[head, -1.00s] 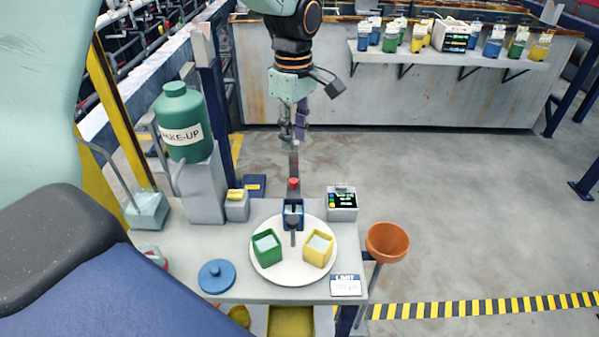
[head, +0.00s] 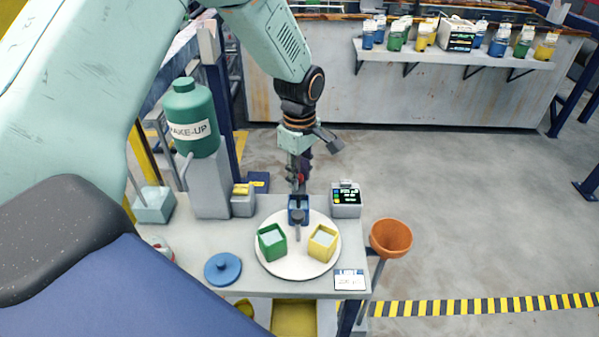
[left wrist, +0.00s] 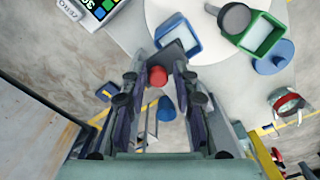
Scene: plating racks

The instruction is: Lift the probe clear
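My left gripper (head: 299,183) points down at the back edge of the bench, just behind the blue cup (head: 298,203). Its fingers are open on either side of a red knob (left wrist: 158,76), with small gaps visible in the left wrist view. The red knob, apparently the probe's top, is partly hidden by the fingers in the head view. A dark grey piece (left wrist: 180,53) lies between the knob and the blue cup in the wrist view. A grey round-headed part (head: 297,216) shows in front of the blue cup. My right gripper is not in view.
Green (head: 271,246) and yellow (head: 322,245) cups share a white round plate (head: 297,266) with the blue cup. A display box (head: 346,201) stands right, a yellow-topped grey box (head: 243,203) left. An orange funnel (head: 390,238) stands beyond the bench's right edge.

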